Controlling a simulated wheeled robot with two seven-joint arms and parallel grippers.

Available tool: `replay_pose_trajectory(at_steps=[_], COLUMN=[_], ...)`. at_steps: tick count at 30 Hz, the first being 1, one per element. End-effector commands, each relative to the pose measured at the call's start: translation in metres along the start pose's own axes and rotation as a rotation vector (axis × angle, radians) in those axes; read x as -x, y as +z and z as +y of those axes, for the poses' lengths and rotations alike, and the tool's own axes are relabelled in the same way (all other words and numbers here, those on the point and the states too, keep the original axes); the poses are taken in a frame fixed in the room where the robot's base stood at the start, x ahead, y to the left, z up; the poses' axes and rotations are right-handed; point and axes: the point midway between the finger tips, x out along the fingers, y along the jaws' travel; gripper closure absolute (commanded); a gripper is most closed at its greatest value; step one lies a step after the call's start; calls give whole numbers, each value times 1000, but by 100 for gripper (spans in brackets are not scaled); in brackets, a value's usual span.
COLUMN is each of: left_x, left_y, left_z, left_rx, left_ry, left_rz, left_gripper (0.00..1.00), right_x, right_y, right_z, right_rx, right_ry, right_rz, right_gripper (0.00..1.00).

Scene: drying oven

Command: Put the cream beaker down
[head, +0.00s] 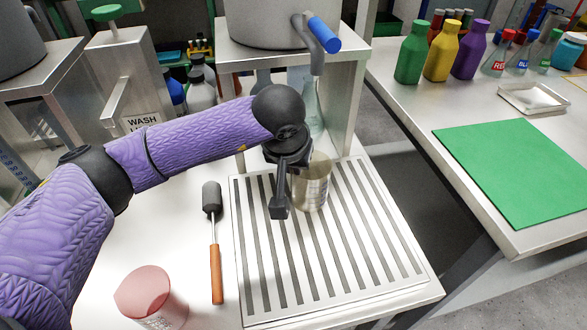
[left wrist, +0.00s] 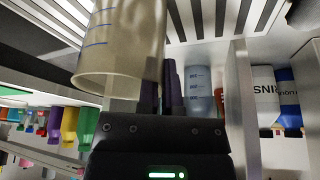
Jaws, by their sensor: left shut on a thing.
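The cream beaker (head: 316,184) is a translucent cream cup with markings. It is upright over the slatted metal drain rack (head: 345,275), near the rack's back middle. My left gripper (head: 288,190) is shut on its left side. I cannot tell whether its base touches the slats. In the left wrist view, which appears upside down, the beaker (left wrist: 122,45) is large at the upper left, with blue lines on its wall; the dark fingers are partly hidden behind it. My right gripper is not in view.
A pink beaker (head: 150,296) and an orange-handled brush (head: 215,255) are left of the rack. A stand with a blue-handled tap (head: 323,34) rises behind. A side table at right holds a green mat (head: 515,170) and coloured bottles. The rack's front and right are clear.

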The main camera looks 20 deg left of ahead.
Motion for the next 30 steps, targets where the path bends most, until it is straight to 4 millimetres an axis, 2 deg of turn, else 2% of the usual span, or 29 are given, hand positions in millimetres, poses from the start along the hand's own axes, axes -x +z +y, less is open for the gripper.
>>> replay_pose_trajectory(at_steps=[6, 9, 12, 20, 23, 30], left_x=[-1, 0, 0, 2, 19, 89], left_y=[1, 1, 1, 0, -2, -3], left_z=[0, 0, 0, 0, 0, 0], left_rx=[-1, -1, -1, -1, -3, -2], left_ry=[-1, -1, -1, -1, 1, 0], left_rz=[-2, -1, -1, 0, 4, 7], left_gripper=[100, 75, 57, 57, 57, 57], right_x=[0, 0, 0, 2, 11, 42], right_y=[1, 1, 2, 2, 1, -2], right_z=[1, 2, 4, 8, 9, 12], right_rx=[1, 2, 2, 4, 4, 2], right_ry=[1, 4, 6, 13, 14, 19], right_rz=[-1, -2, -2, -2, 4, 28], right_gripper=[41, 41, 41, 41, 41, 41])
